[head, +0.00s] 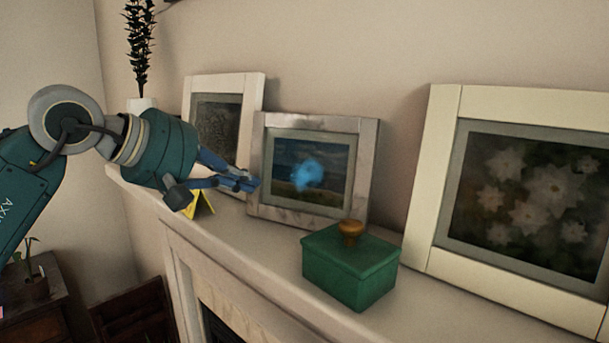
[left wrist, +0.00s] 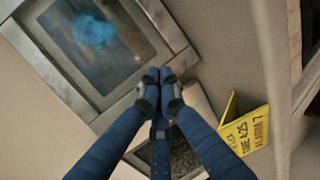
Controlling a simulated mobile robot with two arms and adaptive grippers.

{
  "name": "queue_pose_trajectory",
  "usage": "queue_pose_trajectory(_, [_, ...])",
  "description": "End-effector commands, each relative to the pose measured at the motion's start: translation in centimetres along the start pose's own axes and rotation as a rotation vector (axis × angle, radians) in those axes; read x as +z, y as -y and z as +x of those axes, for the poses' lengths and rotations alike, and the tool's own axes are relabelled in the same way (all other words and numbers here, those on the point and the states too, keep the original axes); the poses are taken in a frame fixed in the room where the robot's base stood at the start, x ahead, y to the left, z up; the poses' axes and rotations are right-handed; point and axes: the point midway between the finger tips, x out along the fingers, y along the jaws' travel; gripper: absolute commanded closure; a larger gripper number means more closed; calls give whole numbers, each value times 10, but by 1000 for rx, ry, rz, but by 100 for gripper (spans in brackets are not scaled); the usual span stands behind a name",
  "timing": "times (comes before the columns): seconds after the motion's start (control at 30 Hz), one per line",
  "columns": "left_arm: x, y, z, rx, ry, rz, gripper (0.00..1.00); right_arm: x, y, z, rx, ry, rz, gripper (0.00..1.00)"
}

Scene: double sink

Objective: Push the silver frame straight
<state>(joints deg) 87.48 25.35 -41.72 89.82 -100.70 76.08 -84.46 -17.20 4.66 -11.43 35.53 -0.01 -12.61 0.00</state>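The silver frame (head: 367,165) stands on the mantel in the middle of the head view, holding a landscape picture with a bright blue blotch. Its left side overlaps the white frame behind it. My left gripper (head: 246,183) is at the silver frame's left edge, fingers pointing right. In the left wrist view the fingertips (left wrist: 160,78) are together with nothing visible between them, and they overlap the rim of the silver frame (left wrist: 166,24). I cannot tell whether they touch it. My right gripper is in neither view.
A white frame (head: 254,95) leans behind on the left; a large cream frame (head: 436,175) stands on the right. A green box (head: 347,268) with a round knob sits before the silver frame. A yellow folded card (head: 204,204) stands below my left gripper. A dark plant (head: 139,45) stands far left.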

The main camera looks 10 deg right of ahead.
Motion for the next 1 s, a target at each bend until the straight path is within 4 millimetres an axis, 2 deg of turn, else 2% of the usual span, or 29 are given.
queue_pose_trajectory(1.0, [0, -10, 19, -1, 1, 0, 100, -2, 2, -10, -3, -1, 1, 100])
